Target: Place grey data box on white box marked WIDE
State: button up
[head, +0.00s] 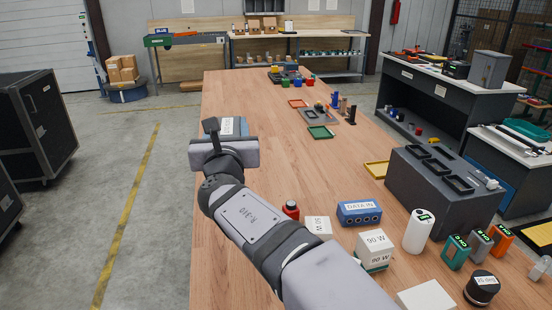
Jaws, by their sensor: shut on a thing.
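My gripper (226,132) is over the left edge of the wooden table, shut on a small box (238,121), apparently the grey data box. A pale label shows on it, too small to read. My gripper's body hides most of it. A white box (375,247) marked 90 W stands on the table at the lower right. Another white box (318,226) with a partly readable label stands left of it, partly behind my arm. A flat white block (427,296) lies at the bottom edge. I cannot read WIDE on any of them.
A blue DATA IN box (359,213), a red-capped item (291,210), a white cylinder (418,231) and a large dark grey case (440,190) crowd the right side. Small trays (321,132) lie farther back. The table's left middle (270,150) is clear.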

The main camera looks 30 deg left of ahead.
aim_at(227, 126)
jog(key=shift+r, duration=0.2)
jog(key=shift+r, duration=2.5)
jog(key=w+d+f+m+t+h+p, duration=0.1)
jog(key=w+d+m+t+h+p, duration=0.25)
jog(key=d, duration=0.85)
jog(key=w+d+f+m+t+h+p, duration=0.1)
jog(key=w+d+f+m+h+p, duration=0.15)
jog(key=w+d+h+p, duration=0.65)
jog(key=s+d+r+m+g+h+p, duration=0.1)
jog(key=s+d+m+h+p, duration=0.15)
jog(key=d, duration=0.75)
jog(key=s+d+r+m+h+p, duration=0.15)
jog(key=s+d, duration=0.25)
jog(key=d, duration=0.7)
jog(key=s+d+r+m+g+h+p, duration=0.1)
jog(key=s+d+m+h+p, duration=0.15)
jog(key=d, duration=0.75)
jog(key=shift+y, duration=0.3)
jog(key=shift+a+f, duration=0.2)
jog(key=shift+f, duration=11.35)
